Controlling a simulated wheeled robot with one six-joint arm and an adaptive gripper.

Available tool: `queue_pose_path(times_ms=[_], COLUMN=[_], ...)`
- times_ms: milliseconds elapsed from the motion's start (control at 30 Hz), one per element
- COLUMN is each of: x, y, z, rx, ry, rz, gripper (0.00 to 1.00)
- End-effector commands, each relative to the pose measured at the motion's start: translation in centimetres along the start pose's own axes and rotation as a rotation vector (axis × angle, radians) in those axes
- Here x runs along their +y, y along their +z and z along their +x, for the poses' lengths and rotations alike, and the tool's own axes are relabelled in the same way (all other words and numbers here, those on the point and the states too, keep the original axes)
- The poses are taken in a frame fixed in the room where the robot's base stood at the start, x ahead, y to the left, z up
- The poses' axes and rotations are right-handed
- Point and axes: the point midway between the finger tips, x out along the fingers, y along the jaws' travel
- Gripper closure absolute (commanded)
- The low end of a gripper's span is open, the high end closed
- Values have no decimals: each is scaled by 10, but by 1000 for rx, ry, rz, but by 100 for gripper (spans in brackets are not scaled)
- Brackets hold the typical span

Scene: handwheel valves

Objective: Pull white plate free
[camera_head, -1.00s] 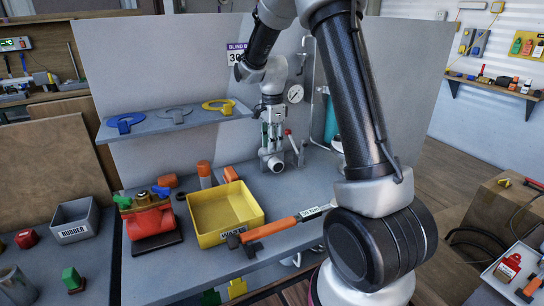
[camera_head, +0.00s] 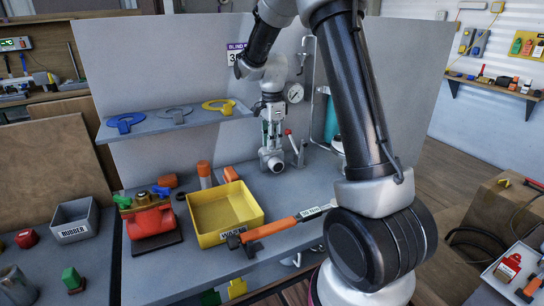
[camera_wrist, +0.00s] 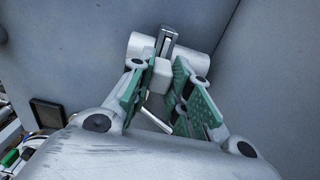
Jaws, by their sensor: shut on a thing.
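My gripper (camera_head: 270,128) reaches down at the back of the bench, over a white pipe fitting (camera_head: 272,161). In the wrist view, its green-padded fingers (camera_wrist: 160,84) are shut on a small white block, which I take for the tab of the white plate (camera_wrist: 160,74). The tab stands against a white cylindrical pipe body (camera_wrist: 199,58), with a dark slotted metal part above it. The rest of the plate is hidden, so I cannot tell how far it sits in the fitting.
A shelf (camera_head: 150,128) with blue, grey and yellow ring plates is at left. A yellow tray (camera_head: 257,220), an orange-handled tool (camera_head: 270,230) and a red valve body (camera_head: 150,221) occupy the bench front.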

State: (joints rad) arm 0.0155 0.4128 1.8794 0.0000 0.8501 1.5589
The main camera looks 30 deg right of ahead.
Motion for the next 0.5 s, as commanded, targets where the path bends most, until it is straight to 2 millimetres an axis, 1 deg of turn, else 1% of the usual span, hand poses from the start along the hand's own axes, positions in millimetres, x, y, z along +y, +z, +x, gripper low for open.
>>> queue_pose_path(times_ms=[500], x=[-1], y=[0], z=[-41], rx=[0], ry=[-3], rz=[0], gripper=[100])
